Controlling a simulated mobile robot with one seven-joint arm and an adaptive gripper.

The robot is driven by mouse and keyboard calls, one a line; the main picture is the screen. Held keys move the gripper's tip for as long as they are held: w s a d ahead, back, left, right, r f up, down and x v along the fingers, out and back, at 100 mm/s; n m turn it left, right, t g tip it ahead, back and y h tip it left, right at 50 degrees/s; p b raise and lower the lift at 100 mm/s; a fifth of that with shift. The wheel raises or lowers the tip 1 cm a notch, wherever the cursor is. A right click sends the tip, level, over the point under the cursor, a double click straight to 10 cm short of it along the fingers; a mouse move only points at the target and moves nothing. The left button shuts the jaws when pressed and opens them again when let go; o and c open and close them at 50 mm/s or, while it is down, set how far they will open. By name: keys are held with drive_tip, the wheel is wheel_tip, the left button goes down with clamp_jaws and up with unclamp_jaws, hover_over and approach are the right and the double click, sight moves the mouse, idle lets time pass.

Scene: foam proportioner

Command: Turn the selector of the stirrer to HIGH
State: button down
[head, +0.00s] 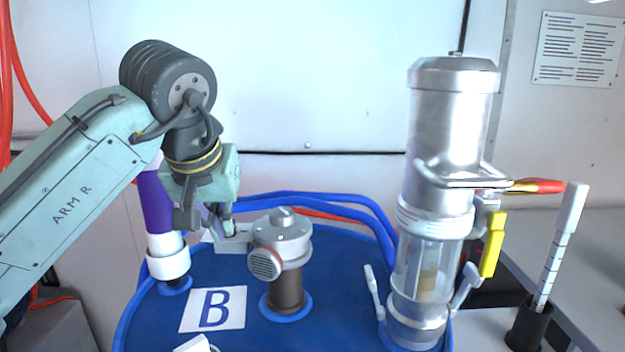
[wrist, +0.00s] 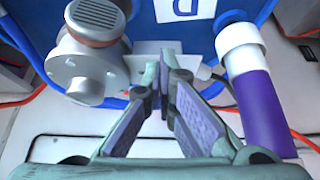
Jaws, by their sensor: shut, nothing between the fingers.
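The stirrer (head: 283,245) stands on the blue drum lid, a silver-grey motor head with a round ribbed vent on a dark brown stem. It also shows at the upper left of the wrist view (wrist: 84,68). A small pale box (head: 234,246) joins its left side; it lies behind the fingertips in the wrist view (wrist: 142,68). My gripper (head: 222,234) points down at this box, fingers shut together and empty. Its fingertips (wrist: 164,62) overlap the box in both views; I cannot tell whether they touch it. The selector and its HIGH mark cannot be made out; the fingers may hide them.
A purple and white pipe (head: 157,215) stands close left of my gripper. A tall silver cylinder with a clear lower part (head: 452,130) and yellow handle rises at the right. Blue hoses (head: 330,204) run behind the stirrer.

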drive_tip(key=shift+a+p, duration=0.3)
drive_tip(key=shift+p, duration=0.65)
drive_tip(key=shift+s, duration=0.15)
idle(0.4)
wheel_tip(320, 180, up, 6)
drive_tip(key=p, duration=0.1)
drive_tip(key=shift+s, duration=0.25)
drive_tip(key=shift+w, duration=0.1)
idle(0.4)
drive_tip(key=shift+w+d+f+g+b, duration=0.15)
drive_tip(key=shift+f+g, duration=0.35)
drive_tip(key=shift+f, duration=0.45)
drive_tip(key=shift+w+d+f+g+b, duration=0.15)
drive_tip(key=shift+f+g, duration=0.35)
drive_tip(key=shift+f, duration=0.5)
drive_tip(key=shift+w+f+g+b, duration=0.15)
drive_tip(key=shift+f+g, duration=0.35)
drive_tip(key=shift+f, duration=0.45)
drive_tip(key=shift+f, duration=0.1)
drive_tip(key=shift+p, duration=0.55)
